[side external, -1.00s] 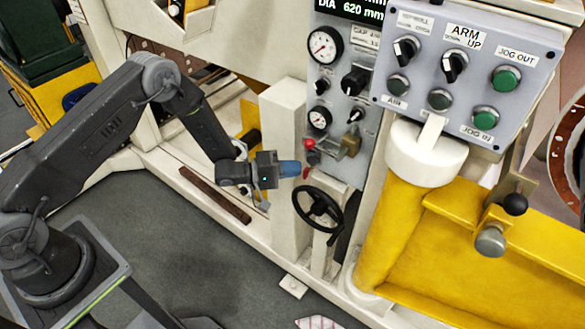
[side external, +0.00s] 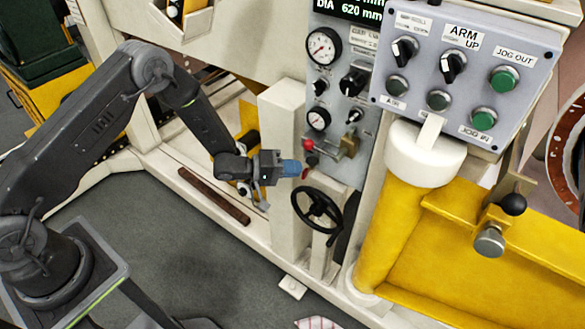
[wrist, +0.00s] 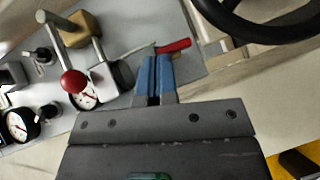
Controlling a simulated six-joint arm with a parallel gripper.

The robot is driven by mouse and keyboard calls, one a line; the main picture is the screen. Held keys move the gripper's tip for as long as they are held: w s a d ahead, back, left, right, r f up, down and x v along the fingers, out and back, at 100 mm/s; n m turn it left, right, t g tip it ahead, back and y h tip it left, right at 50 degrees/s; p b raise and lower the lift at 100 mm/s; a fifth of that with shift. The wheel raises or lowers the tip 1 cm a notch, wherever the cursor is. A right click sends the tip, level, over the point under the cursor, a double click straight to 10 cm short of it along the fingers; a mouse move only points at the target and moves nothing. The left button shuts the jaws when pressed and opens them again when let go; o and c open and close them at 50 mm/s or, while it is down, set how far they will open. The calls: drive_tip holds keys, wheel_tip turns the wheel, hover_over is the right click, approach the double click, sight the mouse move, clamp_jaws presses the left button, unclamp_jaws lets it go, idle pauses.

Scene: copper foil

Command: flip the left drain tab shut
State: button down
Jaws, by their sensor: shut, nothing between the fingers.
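A small red-handled tab (wrist: 175,46) shows in the wrist view, lying tilted just beyond and right of my fingertips. In the side view only a bit of red (side external: 305,172) shows at my fingertips, mostly hidden. I take it for the drain tab, but I cannot tell left from right, as only one such tab is clear. My gripper (side external: 291,168) points right at the lower panel, its blue fingers shut and empty. In the wrist view the closed fingertips (wrist: 155,62) are very near the tab; whether they touch it is unclear.
A red ball-knob lever (wrist: 73,81) and a brass block (wrist: 82,30) sit left of my fingers in the wrist view. A black handwheel (side external: 318,208) is just below right of my gripper. A white post (side external: 284,130) stands close behind it.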

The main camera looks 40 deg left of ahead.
drive_tip(key=shift+d+r+m+g+y, duration=0.25)
drive_tip(key=shift+m+g+y, duration=0.05)
drive_tip(key=shift+m+y, duration=0.35)
drive_tip(key=shift+d+m+y, duration=0.15)
drive_tip(key=shift+m+y, duration=0.1)
drive_tip(key=shift+y, duration=0.1)
drive_tip(key=shift+d+r, duration=0.2)
drive_tip(key=shift+r, duration=0.05)
idle(3.3)
drive_tip(key=shift+w+r, duration=0.1)
idle(0.8)
drive_tip(key=shift+r, duration=0.6)
drive_tip(key=shift+a, duration=0.1)
drive_tip(key=w+a+r+v, duration=0.1)
drive_tip(key=w+v, duration=0.1)
drive_tip(key=v, duration=1.1)
drive_tip(key=shift+a, duration=0.4)
